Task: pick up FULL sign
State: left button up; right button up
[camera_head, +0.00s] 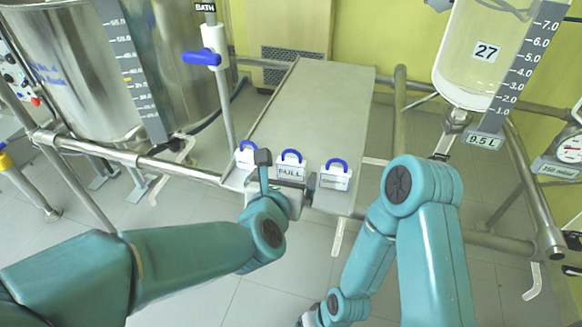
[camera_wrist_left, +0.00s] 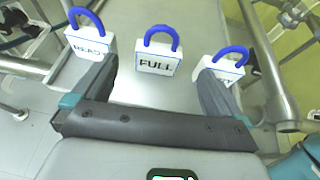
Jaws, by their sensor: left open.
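The FULL sign (camera_head: 290,166) is a small white block with a blue loop handle. It stands upright at the front end of the grey shelf, between two similar signs. In the left wrist view the FULL sign (camera_wrist_left: 158,60) shows between and beyond my left fingers, with its lettering facing the camera. My left gripper (camera_head: 285,178) is open and empty in front of it, and its fingers also show in the left wrist view (camera_wrist_left: 158,90). A finger partly covers the sign on the right. My right arm reaches down at the right of the head view; its gripper cannot be made out.
A sign reading READY (camera_wrist_left: 90,42) stands left of the FULL sign, and another sign (camera_head: 335,175) stands right, both close by. The grey shelf (camera_head: 310,105) is bare behind them. A steel vessel (camera_head: 75,70) stands left; a glass reactor (camera_head: 480,55) hangs right. Steel rails surround the shelf.

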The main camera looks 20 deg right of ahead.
aim_at(290, 167)
pick_arm(q)
jog(key=x, duration=0.7)
jog(key=shift+w, duration=0.2)
jog(key=shift+f, duration=0.1)
jog(key=c, duration=1.1)
